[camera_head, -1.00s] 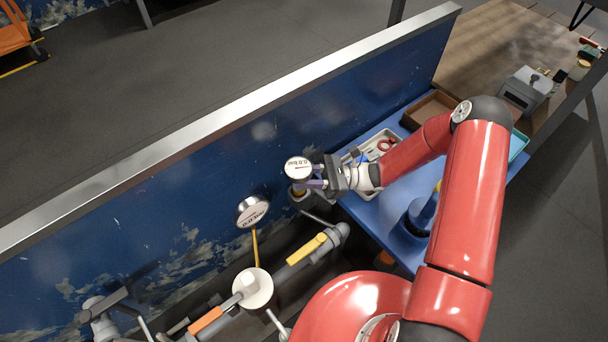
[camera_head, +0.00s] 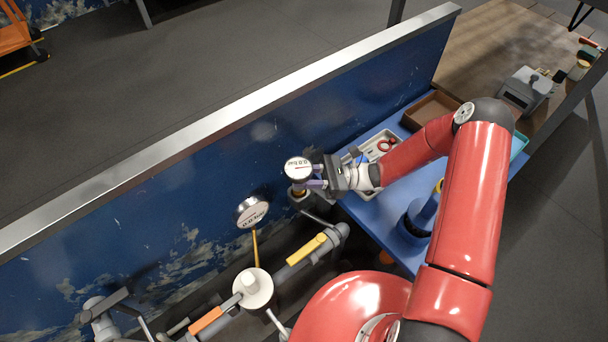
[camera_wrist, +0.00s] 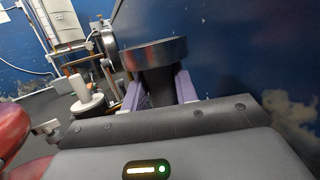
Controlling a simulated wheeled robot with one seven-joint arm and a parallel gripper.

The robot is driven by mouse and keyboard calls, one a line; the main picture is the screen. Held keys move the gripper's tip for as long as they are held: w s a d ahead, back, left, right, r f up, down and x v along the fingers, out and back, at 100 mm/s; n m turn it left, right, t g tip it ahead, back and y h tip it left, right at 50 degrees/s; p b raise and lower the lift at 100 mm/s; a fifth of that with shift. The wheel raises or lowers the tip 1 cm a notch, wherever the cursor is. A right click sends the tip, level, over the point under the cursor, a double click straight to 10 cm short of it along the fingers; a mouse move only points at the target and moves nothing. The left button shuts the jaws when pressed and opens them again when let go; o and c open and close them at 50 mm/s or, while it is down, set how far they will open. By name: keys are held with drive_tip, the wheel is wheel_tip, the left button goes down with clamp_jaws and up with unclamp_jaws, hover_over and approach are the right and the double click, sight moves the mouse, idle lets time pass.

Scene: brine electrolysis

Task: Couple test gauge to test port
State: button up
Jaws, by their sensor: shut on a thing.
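The test gauge (camera_head: 298,168) is a round white-faced dial reading 0.0 bar, face up, in the middle of the head view. My gripper (camera_head: 317,184) is shut on it below the dial. In the wrist view the gauge (camera_wrist: 154,54) shows edge-on as a grey disc with a dark body between the purple fingers of my gripper (camera_wrist: 160,95). Just below the gauge is a grey pipe fitting (camera_head: 299,197), which looks like the test port. I cannot tell whether gauge and fitting touch.
A second gauge (camera_head: 251,211) stands to the left on a yellow stem. Pipework with a yellow-handled valve (camera_head: 308,249) and an orange handle (camera_head: 207,320) lies in front. The blue wall (camera_head: 190,190) is close behind. A blue bench (camera_head: 375,208) with a grey tray (camera_head: 386,141) lies right.

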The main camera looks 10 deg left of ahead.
drive_tip(key=shift+f, duration=0.2)
drive_tip(key=o, duration=1.1)
drive_tip(key=shift+r+p, duration=0.5)
drive_tip(key=shift+r, duration=0.25)
clamp_jaws()
drive_tip(key=shift+f+b, duration=0.35)
drive_tip(key=shift+f, duration=0.55)
idle(2.8)
drive_tip(key=shift+r, duration=0.3)
idle(1.3)
drive_tip(key=shift+f, duration=0.15)
